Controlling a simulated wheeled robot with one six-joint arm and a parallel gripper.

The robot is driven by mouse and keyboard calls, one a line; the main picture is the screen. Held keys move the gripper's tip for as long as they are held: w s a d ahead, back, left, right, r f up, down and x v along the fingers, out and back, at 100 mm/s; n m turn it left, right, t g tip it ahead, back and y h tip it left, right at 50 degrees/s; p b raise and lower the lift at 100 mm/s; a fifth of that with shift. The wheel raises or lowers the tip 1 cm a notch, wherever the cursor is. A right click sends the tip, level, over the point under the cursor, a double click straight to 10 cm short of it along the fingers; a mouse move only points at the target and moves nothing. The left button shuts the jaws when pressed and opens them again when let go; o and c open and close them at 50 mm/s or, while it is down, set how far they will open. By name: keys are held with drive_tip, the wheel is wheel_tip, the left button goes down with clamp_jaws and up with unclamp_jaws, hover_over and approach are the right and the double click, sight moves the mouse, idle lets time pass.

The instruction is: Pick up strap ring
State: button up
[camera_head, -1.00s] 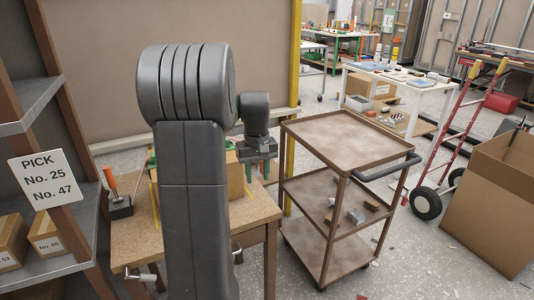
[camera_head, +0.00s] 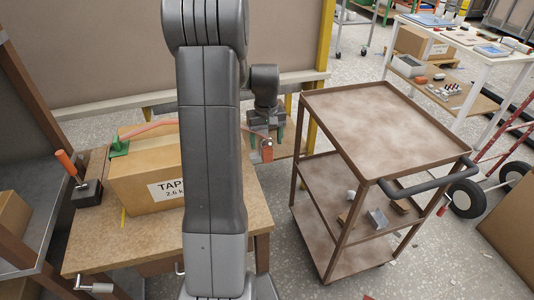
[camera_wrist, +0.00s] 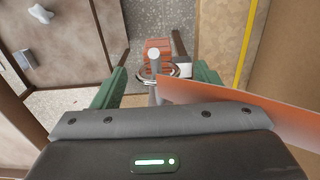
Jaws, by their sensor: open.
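My gripper (camera_head: 265,138) is open, with green fingertips, beyond the right side of a taped carton. The wrist view shows its two green fingers (camera_wrist: 157,80) spread apart. Between them is a metal ring (camera_wrist: 172,71) at the end of an orange strap (camera_wrist: 240,104), beside an orange block (camera_wrist: 158,47) with a silver knob. I cannot tell whether a finger touches the ring. In the head view, the strap (camera_head: 152,129) crosses the carton (camera_head: 140,190) over a green corner piece (camera_head: 119,148). A small orange part (camera_head: 267,152) shows below my gripper; my arm hides the strap's middle.
The carton stands on a wooden bench (camera_head: 105,243). An orange-handled tool on a dark block (camera_head: 88,193) is at the bench's left. A brown cart (camera_head: 375,125) stands close on the right, its top shelf empty and small parts on a lower shelf. A yellow post (camera_head: 321,40) rises behind.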

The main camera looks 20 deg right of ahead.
sight(267, 147)
wheel_tip(267, 147, down, 4)
drive_tip(key=shift+d+r, duration=0.1)
drive_tip(key=shift+r, duration=0.1)
drive_tip(key=c, duration=1.1)
drive_tip(key=shift+o, duration=0.2)
drive_tip(key=shift+r, duration=0.15)
